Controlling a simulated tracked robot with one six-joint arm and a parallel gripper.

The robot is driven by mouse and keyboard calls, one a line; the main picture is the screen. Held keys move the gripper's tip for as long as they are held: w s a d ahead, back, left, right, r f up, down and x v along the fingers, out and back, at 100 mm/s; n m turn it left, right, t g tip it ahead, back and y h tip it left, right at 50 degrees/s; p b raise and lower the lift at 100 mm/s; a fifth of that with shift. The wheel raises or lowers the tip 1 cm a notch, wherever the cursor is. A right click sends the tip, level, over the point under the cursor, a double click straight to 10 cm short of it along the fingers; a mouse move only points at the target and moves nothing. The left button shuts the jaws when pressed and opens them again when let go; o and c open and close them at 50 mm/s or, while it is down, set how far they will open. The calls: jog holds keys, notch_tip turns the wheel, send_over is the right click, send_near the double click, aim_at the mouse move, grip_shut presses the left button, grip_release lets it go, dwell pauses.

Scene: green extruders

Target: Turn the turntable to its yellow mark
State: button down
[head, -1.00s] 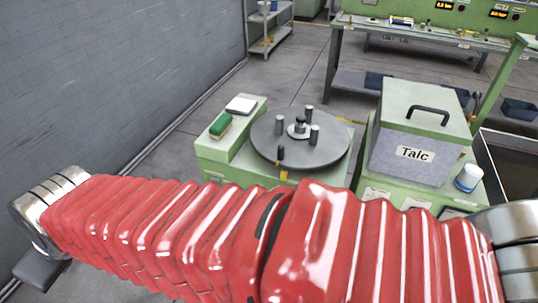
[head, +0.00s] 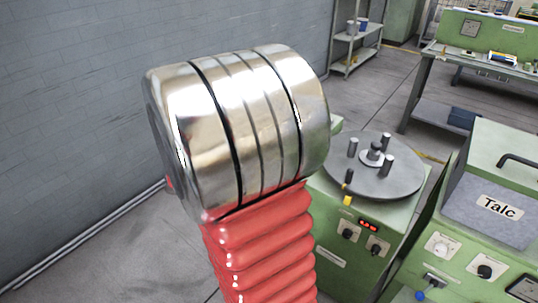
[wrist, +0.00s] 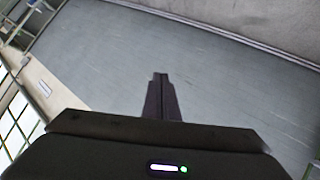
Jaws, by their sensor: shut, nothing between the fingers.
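The turntable (head: 400,184) is a round grey disc on a green cabinet, right of centre in the head view. Several dark upright pegs stand on it around a light hub (head: 371,159). A yellow mark (head: 348,201) shows at the cabinet's edge, just below a dark peg at the disc's near rim. My gripper (wrist: 160,76) shows in the wrist view, its fingers together and empty, with grey wall or floor behind it. The turntable is not in the wrist view. My gripper is not visible in the head view, where my red arm and its metal joint hide the cabinet's left part.
A green box marked Talc (head: 490,205) stands right of the turntable. Knobs and a red display (head: 369,225) are on the cabinet front. A grey brick wall (head: 80,100) is at the left. A shelf (head: 355,45) and green bench (head: 485,50) stand behind, with open floor between.

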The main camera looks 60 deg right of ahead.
jog(key=s+d+f+m+g+h, duration=0.1)
jog(key=s+d+f+g+h, duration=0.25)
jog(key=s+d, duration=0.35)
jog(key=s+d+f+g+h, duration=0.3)
jog(key=s+d+f, duration=0.25)
jog(key=d, duration=0.45)
jog(key=s+d+f+g+h, duration=0.1)
jog(key=s+g, duration=0.3)
jog(key=s, duration=0.4)
jog(key=s+d+f+g+h, duration=0.1)
jog(key=s+d+f+g, duration=0.1)
jog(key=s, duration=0.7)
jog(key=shift+d+f+g, duration=0.15)
jog(key=shift+d+g, duration=0.6)
jog(key=shift+g, duration=0.3)
jog(key=shift+h, duration=0.25)
jog(key=s+d, duration=0.7)
jog(key=d, duration=0.2)
